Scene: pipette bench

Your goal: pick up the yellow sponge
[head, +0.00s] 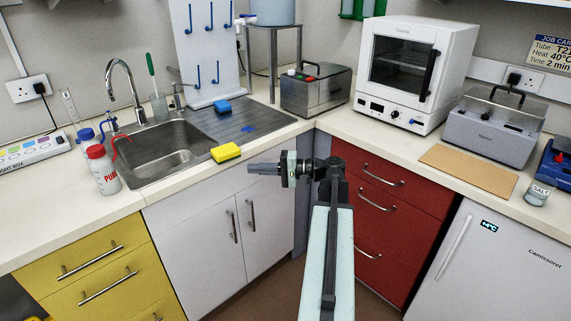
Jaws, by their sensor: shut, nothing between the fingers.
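The yellow sponge (226,152) lies on the pale worktop at the front edge of the sink, near the counter's front edge. My gripper (251,168) is in front of the counter, pointing left, just right of the sponge and a little lower in the picture. Its fingers are closed together with nothing between them. The sponge is fully in view and apart from the gripper.
A red and white bottle (103,170) stands left of the sink. A steel bath (315,92) and a white oven (400,75) stand further right.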

